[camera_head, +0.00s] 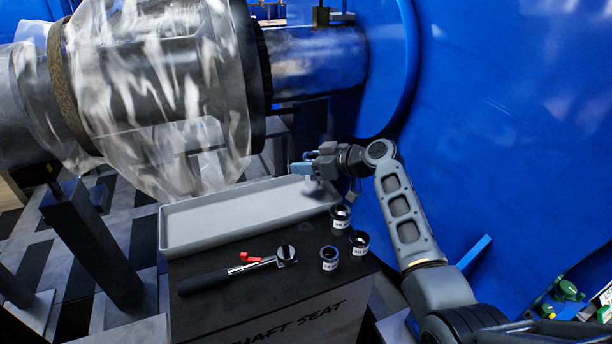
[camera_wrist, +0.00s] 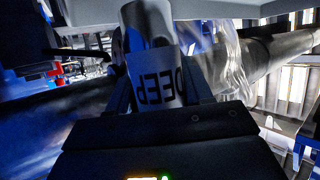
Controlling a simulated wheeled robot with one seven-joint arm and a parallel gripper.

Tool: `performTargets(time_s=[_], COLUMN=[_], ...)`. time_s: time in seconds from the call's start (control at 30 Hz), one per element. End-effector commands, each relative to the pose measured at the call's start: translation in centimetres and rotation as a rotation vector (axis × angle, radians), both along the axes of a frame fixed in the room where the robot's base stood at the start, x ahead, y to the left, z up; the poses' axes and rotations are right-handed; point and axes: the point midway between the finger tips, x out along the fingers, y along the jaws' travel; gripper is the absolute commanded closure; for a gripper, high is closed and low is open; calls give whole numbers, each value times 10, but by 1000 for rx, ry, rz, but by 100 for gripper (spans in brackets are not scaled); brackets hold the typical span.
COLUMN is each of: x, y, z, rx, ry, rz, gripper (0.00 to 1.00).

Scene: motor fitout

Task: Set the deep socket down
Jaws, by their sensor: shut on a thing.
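The deep socket (camera_wrist: 155,88) is a metal cylinder with a white band marked "DEEP", seen in the wrist view between the two fingers of my gripper (camera_wrist: 158,95). My gripper is shut on it. In the head view my gripper (camera_head: 302,168) is above the back right end of a long grey tray (camera_head: 225,217). Only a small pale part of the socket shows below the fingers there. I cannot tell whether its lower end touches the tray. The visible tray floor is bare.
The tray sits on a dark stand (camera_head: 270,310) marked "SHAFT SEAT". Three short labelled sockets, at the back (camera_head: 340,217), right (camera_head: 359,243) and front (camera_head: 329,259), stand right of the tray. A ratchet (camera_head: 235,273) and a red piece (camera_head: 250,257) lie in front. A plastic-wrapped shaft (camera_head: 160,75) is behind.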

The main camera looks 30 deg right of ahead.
Motion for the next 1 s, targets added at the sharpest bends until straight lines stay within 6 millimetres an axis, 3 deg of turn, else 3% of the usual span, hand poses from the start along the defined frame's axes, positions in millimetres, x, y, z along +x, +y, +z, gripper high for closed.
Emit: performTargets(time_s=[0.3,0.77,0.8,1.0], x=[1,1,0,0], y=[1,1,1,1], z=[-36,-44,-43,-43], rx=[1,0,0,1], ry=[-1,-2,0,0], rz=[0,-1,0,0], gripper=[92,92,46,27])
